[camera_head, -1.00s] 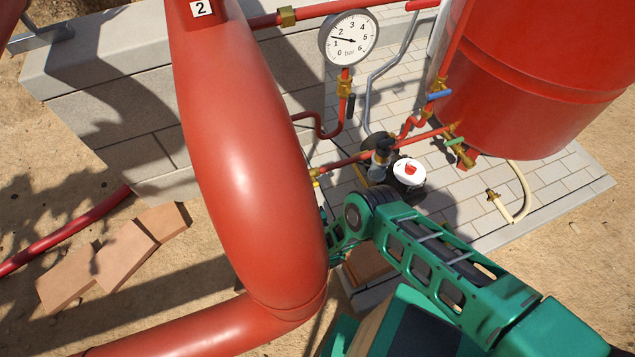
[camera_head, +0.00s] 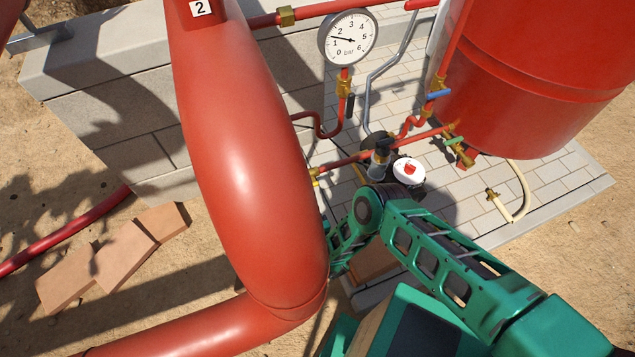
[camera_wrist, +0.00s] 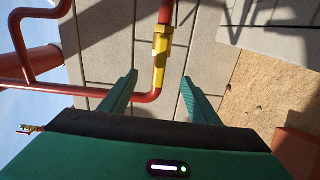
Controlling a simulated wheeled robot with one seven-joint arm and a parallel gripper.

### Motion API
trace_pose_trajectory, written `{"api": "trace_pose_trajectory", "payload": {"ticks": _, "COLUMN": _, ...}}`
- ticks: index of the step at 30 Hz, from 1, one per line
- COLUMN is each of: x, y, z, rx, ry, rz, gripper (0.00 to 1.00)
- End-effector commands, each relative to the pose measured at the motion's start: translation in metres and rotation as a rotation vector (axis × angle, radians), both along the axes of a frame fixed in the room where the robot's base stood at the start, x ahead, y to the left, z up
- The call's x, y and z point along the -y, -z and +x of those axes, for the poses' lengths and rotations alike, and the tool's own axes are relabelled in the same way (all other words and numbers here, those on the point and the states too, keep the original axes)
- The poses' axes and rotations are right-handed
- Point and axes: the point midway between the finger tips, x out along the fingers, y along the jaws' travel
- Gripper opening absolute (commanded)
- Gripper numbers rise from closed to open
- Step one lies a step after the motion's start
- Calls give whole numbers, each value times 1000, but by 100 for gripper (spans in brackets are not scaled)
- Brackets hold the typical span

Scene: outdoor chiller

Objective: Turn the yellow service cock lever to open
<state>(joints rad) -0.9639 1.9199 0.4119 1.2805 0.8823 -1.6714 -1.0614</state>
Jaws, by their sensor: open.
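The yellow service cock lever (camera_wrist: 160,72) shows in the wrist view, below a brass valve body (camera_wrist: 161,42) on a thin red pipe. From this angle it looks roughly in line with the pipe. My gripper (camera_wrist: 159,78) is open, with one green finger on each side of the lever and gaps showing on both sides. I cannot tell how deep the lever lies between the fingers. In the head view only a small yellow bit (camera_head: 316,183) shows beside the large red pipe, which hides my gripper there.
The large red pipe bend (camera_head: 250,150) stands close to the left of my arm. A pressure gauge (camera_head: 348,37), a blue-handled valve (camera_head: 438,95), a green-handled valve (camera_head: 455,141) and a red tank (camera_head: 540,80) are behind. A block wall (camera_wrist: 110,40) backs the lever.

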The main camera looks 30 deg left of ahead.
Motion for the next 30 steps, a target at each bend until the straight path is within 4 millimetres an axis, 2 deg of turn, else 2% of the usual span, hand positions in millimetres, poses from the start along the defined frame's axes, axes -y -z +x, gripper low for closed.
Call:
{"api": "trace_pose_trajectory", "payload": {"ticks": 9, "x": 24, "y": 0, "z": -18, "rx": -1, "ry": 1, "rz": -1, "gripper": 56}}
{"api": "trace_pose_trajectory", "payload": {"ticks": 23, "x": 28, "y": 0, "z": -23, "rx": 1, "ry": 0, "rz": -1, "gripper": 56}}
{"api": "trace_pose_trajectory", "payload": {"ticks": 30, "x": 50, "y": 0, "z": -39, "rx": -4, "ry": 2, "rz": -1, "gripper": 56}}
